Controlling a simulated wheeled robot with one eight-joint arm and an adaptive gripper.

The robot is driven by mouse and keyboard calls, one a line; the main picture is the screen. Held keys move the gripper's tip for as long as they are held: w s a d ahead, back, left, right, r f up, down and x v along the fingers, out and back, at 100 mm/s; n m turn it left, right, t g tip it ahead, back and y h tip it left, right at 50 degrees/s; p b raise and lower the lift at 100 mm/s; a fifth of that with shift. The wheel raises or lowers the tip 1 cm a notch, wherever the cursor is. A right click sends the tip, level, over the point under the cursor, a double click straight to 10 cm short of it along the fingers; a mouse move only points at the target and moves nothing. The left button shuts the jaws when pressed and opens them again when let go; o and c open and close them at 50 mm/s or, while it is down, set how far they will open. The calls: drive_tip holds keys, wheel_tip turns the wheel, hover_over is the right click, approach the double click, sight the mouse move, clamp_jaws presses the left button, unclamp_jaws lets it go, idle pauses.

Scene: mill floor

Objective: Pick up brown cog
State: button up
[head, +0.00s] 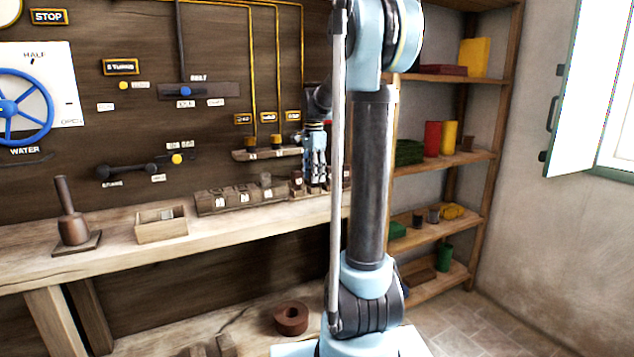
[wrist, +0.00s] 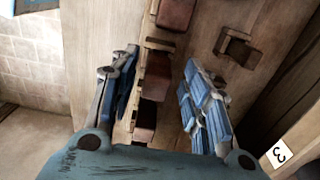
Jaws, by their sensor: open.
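My gripper (head: 316,178) is low over the right part of the workbench in the head view, fingers pointing down. In the wrist view my gripper (wrist: 160,78) is open, with blue pads apart on either side. Between them is a reddish-brown block (wrist: 155,76), seated in a narrow wooden rack and apparently untouched. Similar brown blocks sit above (wrist: 175,13) and below (wrist: 145,122) it in the picture. These may be brown cogs; no toothed wheel is clear. In the head view my gripper and arm hide much of this spot.
A slotted wooden rack (head: 225,201) lies left of my gripper on the bench. A wooden box (head: 161,226) and a brown mallet-like tool (head: 73,226) stand further left. A small wall shelf (head: 266,154) is close behind.

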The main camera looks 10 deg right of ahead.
drive_tip(key=c, duration=1)
drive_tip(key=shift+r, duration=0.1)
